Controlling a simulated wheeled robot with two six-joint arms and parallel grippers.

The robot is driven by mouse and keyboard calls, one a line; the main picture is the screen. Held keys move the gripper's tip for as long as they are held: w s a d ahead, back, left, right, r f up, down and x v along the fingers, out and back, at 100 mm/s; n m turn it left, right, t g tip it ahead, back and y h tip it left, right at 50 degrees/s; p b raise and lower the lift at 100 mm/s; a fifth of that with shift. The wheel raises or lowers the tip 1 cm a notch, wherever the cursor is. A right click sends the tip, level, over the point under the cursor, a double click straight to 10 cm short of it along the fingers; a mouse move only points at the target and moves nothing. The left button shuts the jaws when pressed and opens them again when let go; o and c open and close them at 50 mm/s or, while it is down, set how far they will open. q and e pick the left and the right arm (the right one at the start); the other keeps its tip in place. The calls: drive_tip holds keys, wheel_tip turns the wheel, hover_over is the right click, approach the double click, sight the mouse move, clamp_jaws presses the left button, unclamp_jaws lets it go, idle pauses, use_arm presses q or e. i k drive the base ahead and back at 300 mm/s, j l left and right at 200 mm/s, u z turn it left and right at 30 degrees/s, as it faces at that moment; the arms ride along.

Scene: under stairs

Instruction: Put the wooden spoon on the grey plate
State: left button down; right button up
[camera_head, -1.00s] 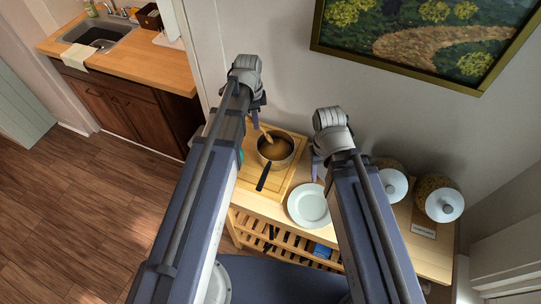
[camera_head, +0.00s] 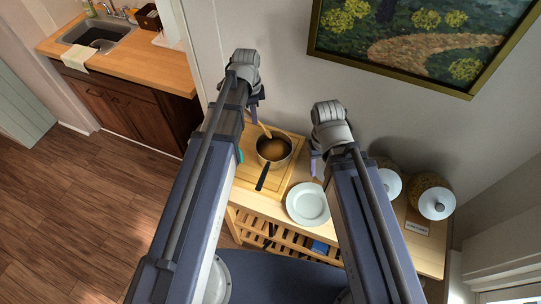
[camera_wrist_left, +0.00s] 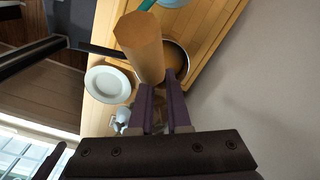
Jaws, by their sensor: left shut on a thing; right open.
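The wooden spoon (camera_head: 265,130) slants down toward a dark-handled pan (camera_head: 262,177) holding brown contents. My left gripper (camera_head: 255,112) is shut on the spoon's upper handle, above the back of the pan. In the left wrist view the handle (camera_wrist_left: 140,45) looms large beyond the fingers (camera_wrist_left: 163,108) and hides part of the pan. The spoon's lower end is at or just over the pan; I cannot tell if it touches. The pale grey plate (camera_head: 308,204) lies empty to the right of the pan. My right gripper (camera_head: 316,165) is open and empty above the plate's back edge.
The pan stands on a wooden board (camera_head: 240,177) on a wooden table (camera_head: 405,247). Two lidded jars (camera_head: 436,204) stand at the right by the wall. A framed picture (camera_head: 400,50) hangs above. A sink counter (camera_head: 150,65) is at the far left.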

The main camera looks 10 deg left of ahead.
sight(292, 207)
drive_tip(key=k, duration=1)
